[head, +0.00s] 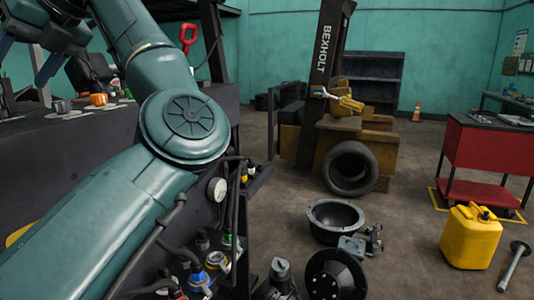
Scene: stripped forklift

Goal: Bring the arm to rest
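My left arm, teal with a round ribbed joint cover (190,115), fills the left of the head view. It rises from the bottom left to this joint, then bends back up to the top edge. At the upper left, a dark wrist carries two bluish fingers, which look spread apart with nothing seen between them; this is my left gripper (25,64), partly cut off by the frame. It hangs above the dark machine body (70,147). My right arm and gripper are not in view.
Behind the arm are a gauge (217,189), hoses and coloured fittings on the machine. A mast (322,60) stands behind wooden blocks and a tyre (350,168). On the floor are a black bowl (335,220), yellow can (470,237) and red cart (487,155). Open floor lies between.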

